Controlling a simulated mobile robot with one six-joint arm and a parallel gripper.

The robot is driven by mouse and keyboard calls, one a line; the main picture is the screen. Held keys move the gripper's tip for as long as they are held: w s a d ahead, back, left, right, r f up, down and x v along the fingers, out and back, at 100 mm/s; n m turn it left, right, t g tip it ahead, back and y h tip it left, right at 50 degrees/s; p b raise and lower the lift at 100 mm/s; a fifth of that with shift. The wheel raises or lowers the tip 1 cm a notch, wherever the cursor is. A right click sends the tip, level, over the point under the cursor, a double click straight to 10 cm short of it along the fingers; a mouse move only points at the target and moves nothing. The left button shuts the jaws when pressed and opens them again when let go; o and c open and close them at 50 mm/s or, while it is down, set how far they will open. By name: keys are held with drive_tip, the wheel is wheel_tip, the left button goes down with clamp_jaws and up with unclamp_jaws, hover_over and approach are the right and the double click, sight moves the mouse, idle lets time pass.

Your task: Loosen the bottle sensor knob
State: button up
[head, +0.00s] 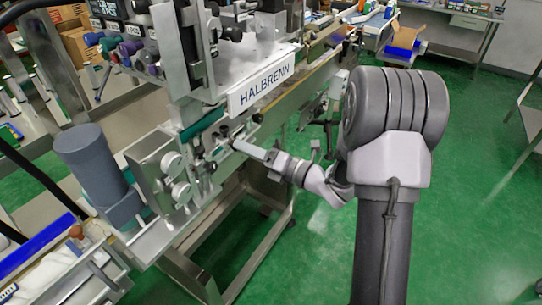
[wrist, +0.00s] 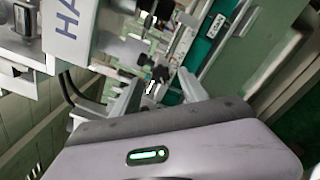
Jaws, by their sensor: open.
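The labelling machine marked HALBRENN (head: 264,80) stands left of my arm. My gripper (head: 236,144) reaches in from the right at the machine's front rail, below that sign. In the wrist view my gripper (wrist: 158,84) has its two pale fingers spread apart, with nothing clamped between them. A small dark knob (wrist: 158,74), which looks like the bottle sensor knob, shows between and just beyond the fingertips. I cannot tell whether a finger touches it. In the head view the knob cannot be told apart from the small fittings around the fingertips.
The conveyor rail (head: 312,75) runs back to the right. Green floor (head: 470,190) lies open to the right.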

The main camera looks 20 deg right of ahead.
drive_tip(key=p+v, duration=0.3)
drive_tip(key=v, duration=1.2)
drive_tip(key=shift+s+d, duration=0.2)
drive_tip(key=shift+s, duration=0.1)
drive_tip(key=shift+r, duration=0.1)
